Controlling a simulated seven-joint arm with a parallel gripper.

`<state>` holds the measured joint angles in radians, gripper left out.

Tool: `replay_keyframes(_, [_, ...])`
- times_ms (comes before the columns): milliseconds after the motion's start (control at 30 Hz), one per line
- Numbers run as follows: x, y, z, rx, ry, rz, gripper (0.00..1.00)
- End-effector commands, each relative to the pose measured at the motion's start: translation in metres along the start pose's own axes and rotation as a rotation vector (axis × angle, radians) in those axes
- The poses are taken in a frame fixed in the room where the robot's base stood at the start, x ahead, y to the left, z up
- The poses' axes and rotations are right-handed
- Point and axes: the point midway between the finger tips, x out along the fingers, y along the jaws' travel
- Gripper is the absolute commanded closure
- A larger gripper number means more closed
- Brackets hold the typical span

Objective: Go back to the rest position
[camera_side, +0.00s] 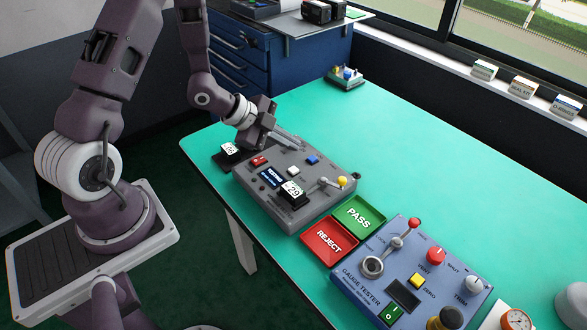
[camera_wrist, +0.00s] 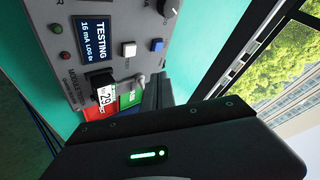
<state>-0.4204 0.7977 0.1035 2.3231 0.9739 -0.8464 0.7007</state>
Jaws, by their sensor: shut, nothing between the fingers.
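My gripper (camera_side: 297,142) is shut and empty, just above the back edge of the grey module tester (camera_side: 322,196). Whether it touches the tester cannot be told. In the wrist view the dark fingers (camera_wrist: 158,92) lie together beside the tester (camera_wrist: 120,65). The tester's screen (camera_side: 271,178) reads TESTING, and in the wrist view the screen (camera_wrist: 97,36) also shows a 16 mA line. A black module with a white label (camera_side: 292,190) sits at the tester's front; its label (camera_wrist: 105,95) appears to read 29 in the wrist view.
Another labelled black module (camera_side: 229,152) lies left of the tester. A green PASS tray (camera_side: 359,213) and red REJECT tray (camera_side: 328,241) stand right of it, then a blue gauge tester (camera_side: 405,290). A blue drawer cabinet (camera_side: 290,65) stands behind.

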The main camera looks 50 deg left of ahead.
Motion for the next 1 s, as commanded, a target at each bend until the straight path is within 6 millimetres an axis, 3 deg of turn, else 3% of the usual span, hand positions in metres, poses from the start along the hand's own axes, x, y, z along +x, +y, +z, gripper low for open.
replay_keyframes(433, [0.0,0.0,0.0,0.0,-0.001,-0.001,1.0])
replay_keyframes(567, [-0.017,-0.025,-0.006,-0.023,-0.094,-0.04,1.0])
replay_keyframes(667, [-0.062,-0.059,-0.022,-0.129,-0.253,-0.128,1.0])
replay_keyframes(700, [-0.085,-0.067,-0.032,-0.2,-0.31,-0.168,1.0])
replay_keyframes(767, [-0.123,-0.07,-0.048,-0.328,-0.373,-0.223,1.0])
replay_keyframes(867, [-0.184,-0.05,-0.078,-0.565,-0.424,-0.278,1.0])
replay_keyframes(1000, [-0.252,0.015,-0.116,-0.878,-0.418,-0.253,1.0])
